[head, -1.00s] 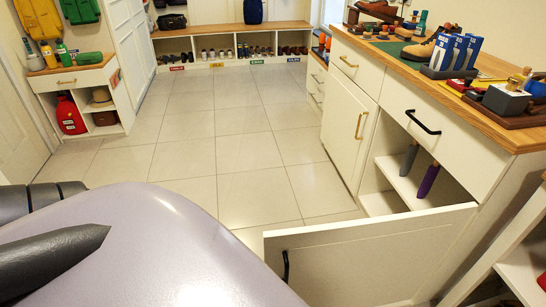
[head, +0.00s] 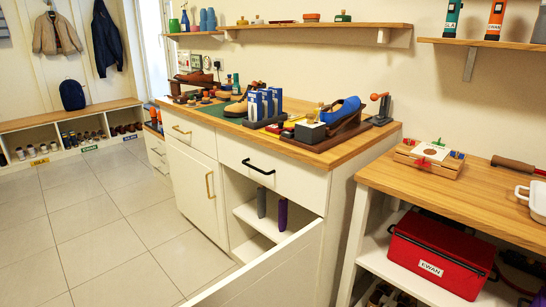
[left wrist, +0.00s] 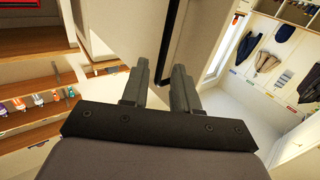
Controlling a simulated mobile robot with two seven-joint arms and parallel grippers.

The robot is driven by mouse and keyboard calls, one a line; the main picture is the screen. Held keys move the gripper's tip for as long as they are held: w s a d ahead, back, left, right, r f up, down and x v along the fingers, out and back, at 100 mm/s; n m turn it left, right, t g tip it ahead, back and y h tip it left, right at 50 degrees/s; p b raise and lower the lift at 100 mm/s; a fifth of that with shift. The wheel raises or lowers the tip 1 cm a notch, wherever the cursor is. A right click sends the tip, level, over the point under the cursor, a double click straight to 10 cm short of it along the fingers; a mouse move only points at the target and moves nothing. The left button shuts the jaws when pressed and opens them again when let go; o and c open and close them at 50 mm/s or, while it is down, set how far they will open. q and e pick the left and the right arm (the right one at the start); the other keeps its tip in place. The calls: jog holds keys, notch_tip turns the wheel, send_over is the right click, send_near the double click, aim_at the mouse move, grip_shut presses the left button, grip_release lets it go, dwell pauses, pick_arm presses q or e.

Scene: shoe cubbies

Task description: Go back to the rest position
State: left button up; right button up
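My left gripper (left wrist: 159,88) shows only in the left wrist view, its two dark fingers spread apart with a gap between them. I see nothing held in it. A pale panel with a dark edge (left wrist: 184,40) stands beyond the fingertips; I cannot tell how far off it is. Neither gripper is in the head view, and my right gripper is in no view. In the head view, the white cabinet (head: 275,153) has its lower door (head: 268,277) hanging open. Inside its cubby stand a grey item (head: 262,203) and a purple item (head: 282,214).
The wooden countertop (head: 330,157) carries shoe-care things and a brown shoe (head: 236,109). A wooden table (head: 470,205) at the right has a red EWAN box (head: 437,255) on its lower shelf. Tiled floor (head: 105,225) is clear at the left. A shoe bench (head: 55,119) stands at the back.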

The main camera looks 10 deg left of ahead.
pick_arm(q)
jog(key=w+d+r+m+g+h, duration=0.2)
jog(key=w+d+g+h, duration=0.1)
jog(key=w+d+g, duration=0.15)
jog(key=s+r+m+g+y, duration=0.1)
jog(key=s+r+g, duration=0.95)
jog(key=s, duration=0.25)
jog(key=w+d+f+t+h, duration=0.2)
jog(key=w+d+f+t, duration=0.3)
jog(key=w+f+t, duration=0.2)
notch_tip(320, 180, up, 14)
jog(key=a+p, duration=0.1)
jog(key=p, duration=1.5)
jog(key=shift+s+a+m, duration=0.2)
jog(key=shift+s+m, duration=0.05)
jog(key=shift+m, duration=0.05)
jog(key=shift+f, duration=0.1)
